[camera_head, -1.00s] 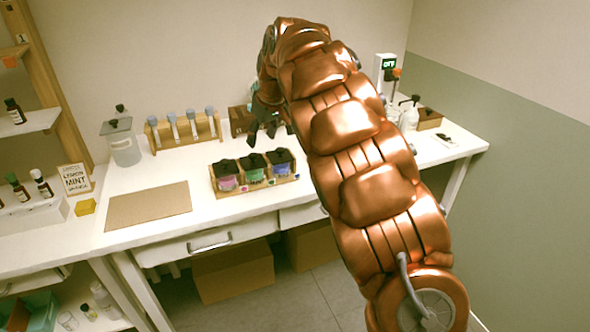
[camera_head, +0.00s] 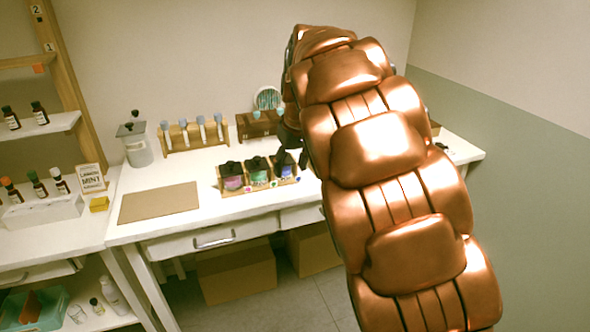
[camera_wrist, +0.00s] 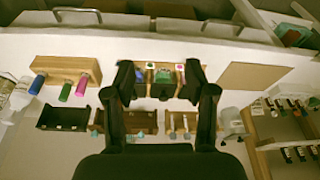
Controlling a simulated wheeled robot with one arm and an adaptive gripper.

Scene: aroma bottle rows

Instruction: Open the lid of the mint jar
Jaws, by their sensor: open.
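Three jars with black lids stand in a row in a wooden tray (camera_head: 236,192): a pink one (camera_head: 232,182), a green one (camera_head: 258,176) and a blue one (camera_head: 284,169). Their lids look shut. No jar label is readable, so I cannot tell by name which holds mint. My gripper (camera_head: 292,155) is at the right end of the tray near the blue jar, partly hidden by my arm. In the wrist view my gripper (camera_wrist: 158,82) is open, its fingers spread across the row. The green jar (camera_wrist: 163,86) shows between them, and the fingers partly cover the outer jars.
A brown box (camera_head: 258,124) and a rack of tubes (camera_head: 192,134) stand behind the tray. A grey canister (camera_head: 136,146) is further left. A brown mat (camera_head: 160,201) lies flat with clear white table around it. A mint sign (camera_head: 91,178) stands on the left table.

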